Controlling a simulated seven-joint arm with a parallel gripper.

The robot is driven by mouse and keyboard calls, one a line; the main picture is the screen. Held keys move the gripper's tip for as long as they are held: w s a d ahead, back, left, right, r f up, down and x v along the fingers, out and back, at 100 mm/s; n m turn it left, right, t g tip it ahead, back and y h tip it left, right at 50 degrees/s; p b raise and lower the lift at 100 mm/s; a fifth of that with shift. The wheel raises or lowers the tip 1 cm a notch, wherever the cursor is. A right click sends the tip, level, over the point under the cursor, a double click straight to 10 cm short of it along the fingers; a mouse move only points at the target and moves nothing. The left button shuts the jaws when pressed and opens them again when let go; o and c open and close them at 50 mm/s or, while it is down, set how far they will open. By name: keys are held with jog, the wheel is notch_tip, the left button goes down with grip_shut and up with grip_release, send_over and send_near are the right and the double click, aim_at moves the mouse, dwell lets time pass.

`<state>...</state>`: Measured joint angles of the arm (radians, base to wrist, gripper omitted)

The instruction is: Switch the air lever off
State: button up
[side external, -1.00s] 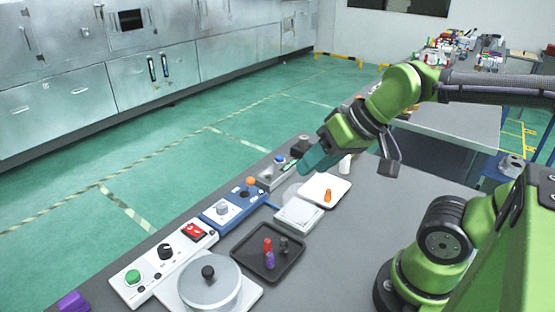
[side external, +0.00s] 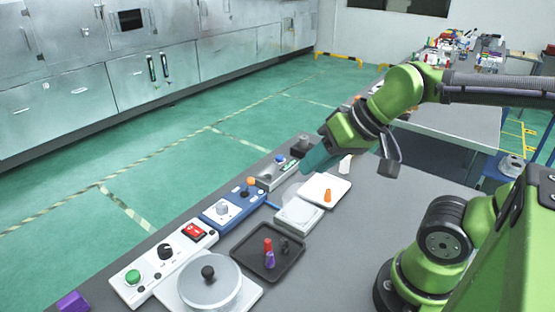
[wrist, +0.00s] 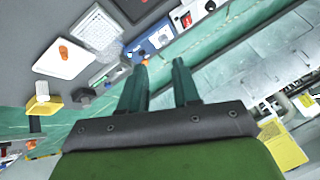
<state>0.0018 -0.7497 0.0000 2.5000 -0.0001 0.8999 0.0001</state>
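A grey metal box (side external: 272,176) with a blue button (side external: 280,159) stands at the table's far edge, behind the white plates. A dark knob or block (side external: 302,146) shows at its far end; I cannot tell whether this is the air lever or how it is set. My gripper (side external: 305,172) hangs beside this box, its teal fingers hiding part of the area behind them. In the wrist view my gripper (wrist: 158,66) has its two fingers apart with nothing between them. The dark knob (wrist: 84,95) shows to the left of the fingers there.
A blue box (side external: 222,210) with grey and orange knobs and a white panel (side external: 165,262) with a red switch line the far edge. A white tray (side external: 313,187) holds an orange piece; a black tray (side external: 252,257) and a lidded pot (side external: 209,290) stand nearer.

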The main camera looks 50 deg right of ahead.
jog(key=shift+w+d+f, duration=0.1)
jog(key=shift+d+f, duration=0.15)
jog(key=shift+f, duration=0.05)
jog(key=shift+c, duration=1.1)
jog(key=d+f+m+g, duration=0.1)
jog(key=m, duration=0.1)
jog(key=w+d+f+m, duration=0.1)
jog(key=d+f+m, duration=0.1)
jog(key=w+d+f+m+g, duration=0.1)
jog(key=f+m, duration=0.1)
jog(key=shift+w+d+f+m+g+y, duration=0.1)
jog(key=shift+w+d+m+g+y, duration=0.05)
jog(key=shift+w+m+g+y, duration=0.2)
grip_shut()
jog(key=w+d+f+m+t+y, duration=0.1)
jog(key=w+d+f+m, duration=0.1)
jog(key=m, duration=0.9)
jog(key=w+d+f+m+t+y, duration=0.1)
jog(key=d+m, duration=0.4)
jog(key=m, duration=0.6)
jog(key=w+d+f+m+t+y, duration=0.1)
jog(key=w+d+f+m, duration=0.2)
jog(key=m, duration=0.8)
jog(key=shift+w+d, duration=0.5)
jog(key=shift+w, duration=0.2)
jog(key=shift+m+y, duration=0.25)
